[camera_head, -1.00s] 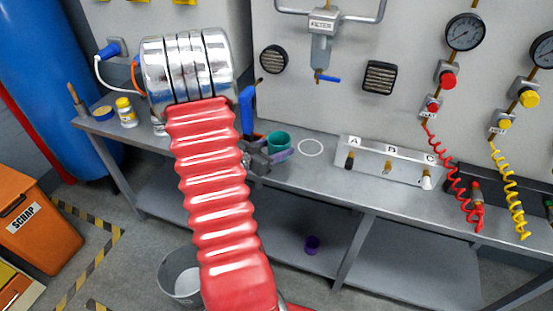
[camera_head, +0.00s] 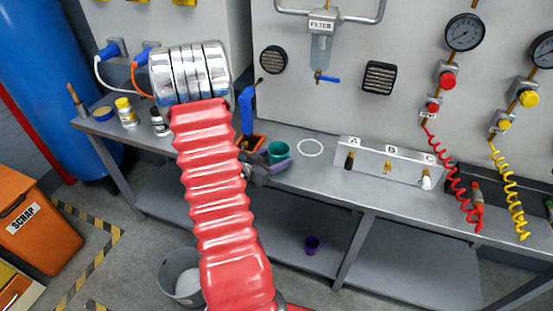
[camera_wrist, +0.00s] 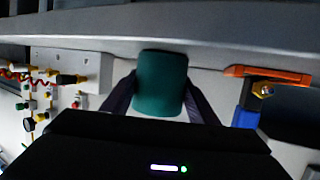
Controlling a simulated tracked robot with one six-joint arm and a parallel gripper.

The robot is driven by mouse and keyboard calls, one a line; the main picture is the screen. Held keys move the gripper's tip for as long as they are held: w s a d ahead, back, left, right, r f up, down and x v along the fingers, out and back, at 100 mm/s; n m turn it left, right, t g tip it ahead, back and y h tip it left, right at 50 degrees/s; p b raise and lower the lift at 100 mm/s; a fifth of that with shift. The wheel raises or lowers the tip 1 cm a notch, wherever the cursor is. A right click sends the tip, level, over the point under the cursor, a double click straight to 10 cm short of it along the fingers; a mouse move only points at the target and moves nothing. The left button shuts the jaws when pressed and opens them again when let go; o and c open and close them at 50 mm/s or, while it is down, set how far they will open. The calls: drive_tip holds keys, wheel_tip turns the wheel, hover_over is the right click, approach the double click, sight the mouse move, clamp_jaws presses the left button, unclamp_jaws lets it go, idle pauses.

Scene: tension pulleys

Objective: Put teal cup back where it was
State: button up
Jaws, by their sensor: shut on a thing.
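In the wrist view the teal cup (camera_wrist: 162,84) sits between the two dark fingers of my gripper (camera_wrist: 162,100). I cannot tell whether the cup touches the bench top.
The A-B-C fitting block (camera_head: 390,163) stands right of the ring. Bottles (camera_head: 126,112) stand at the bench's left end. A grey bucket (camera_head: 181,277) is on the floor.

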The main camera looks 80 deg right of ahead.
drive_tip(key=shift+f, duration=0.1)
drive_tip(key=o, duration=1.1)
drive_tip(key=shift+w+a+r, duration=0.25)
drive_tip(key=shift+a+r, duration=0.05)
drive_tip(key=shift+a, duration=0.15)
drive_tip(key=v, duration=1.1)
